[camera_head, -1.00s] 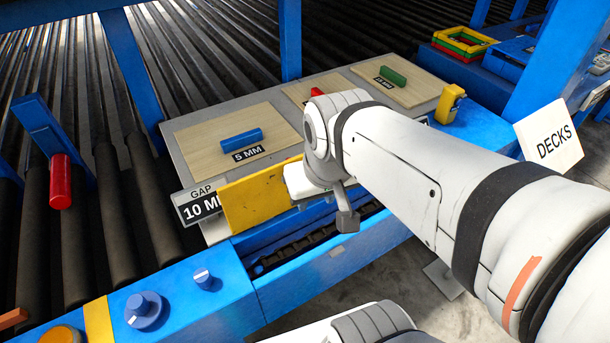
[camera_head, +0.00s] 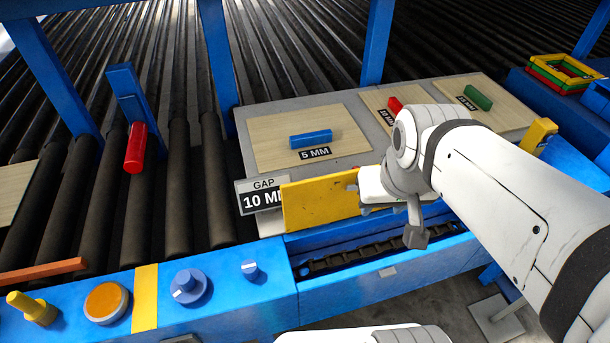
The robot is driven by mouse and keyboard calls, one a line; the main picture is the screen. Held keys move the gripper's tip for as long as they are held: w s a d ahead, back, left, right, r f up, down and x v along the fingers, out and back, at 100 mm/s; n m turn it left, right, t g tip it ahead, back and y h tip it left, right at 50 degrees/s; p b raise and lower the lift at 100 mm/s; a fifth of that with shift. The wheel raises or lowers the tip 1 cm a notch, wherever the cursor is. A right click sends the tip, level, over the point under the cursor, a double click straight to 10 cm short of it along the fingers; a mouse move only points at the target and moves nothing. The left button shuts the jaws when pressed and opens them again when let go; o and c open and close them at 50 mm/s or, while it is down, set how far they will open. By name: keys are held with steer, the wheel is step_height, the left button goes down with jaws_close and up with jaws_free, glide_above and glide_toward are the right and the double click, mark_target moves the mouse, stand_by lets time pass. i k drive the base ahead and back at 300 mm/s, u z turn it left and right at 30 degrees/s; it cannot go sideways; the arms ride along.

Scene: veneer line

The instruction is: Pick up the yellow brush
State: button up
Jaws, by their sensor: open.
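I cannot surely pick out a yellow brush. A small yellow stubby piece (camera_head: 32,308), with a narrow end and a wider base, is on the blue panel at the lower left; I cannot tell whether it is the brush. My gripper (camera_head: 385,203) is at the end of my white arm, right of centre, beside the right end of an upright yellow plate (camera_head: 318,203). The gripper is open; its fingers are small and partly hidden by the wrist. I see nothing held in it. It is far to the right of the yellow piece.
The blue panel (camera_head: 222,312) carries an orange button (camera_head: 106,302) and blue knobs (camera_head: 187,286). Dark rollers (camera_head: 190,180) lie behind. A red cylinder (camera_head: 136,147) hangs on a blue post. Veneer sheets (camera_head: 270,125) bear blue, red and green blocks. A GAP sign (camera_head: 261,195) adjoins the yellow plate.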

mark_target(39, 311)
steer(key=u, duration=2.35)
steer(key=k, duration=1.25)
steer(key=u, duration=0.55)
steer(key=i, duration=1.45)
steer(key=u, duration=0.1)
